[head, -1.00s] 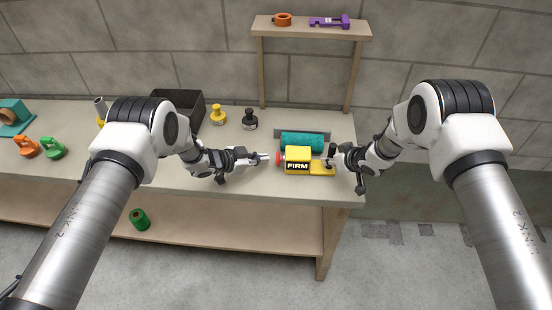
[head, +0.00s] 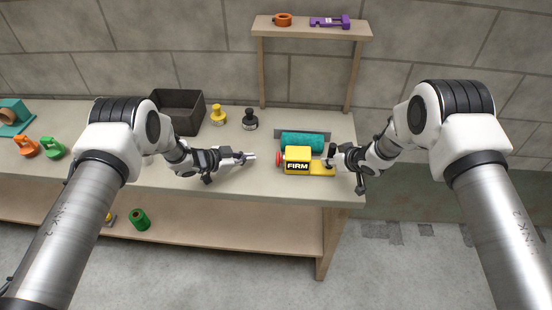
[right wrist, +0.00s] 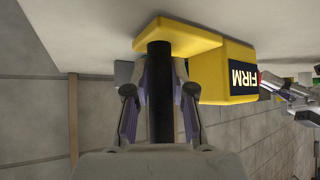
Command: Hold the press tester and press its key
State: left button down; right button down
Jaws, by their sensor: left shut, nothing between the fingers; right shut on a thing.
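The press tester (head: 297,161) is a yellow block with a black FIRM label, a red key (head: 279,160) on its left side and a low yellow foot on its right. It sits on the bench in the head view. My right gripper (head: 332,160) is shut on its black upright handle; the handle (right wrist: 160,90) shows between the fingers in the right wrist view, with the yellow body (right wrist: 222,75) beside it. My left gripper (head: 250,158) is shut and empty, pointing at the red key from the left with a clear gap between them.
A teal cylinder (head: 302,141) lies behind the tester. Black (head: 250,119) and yellow (head: 217,115) knobbed pieces and a dark bin (head: 178,108) stand at the back. A shelf (head: 310,31) rises above the bench. The bench front (head: 270,185) is clear.

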jog(key=c, duration=0.9)
grip_release()
jog(key=shift+r, duration=0.1)
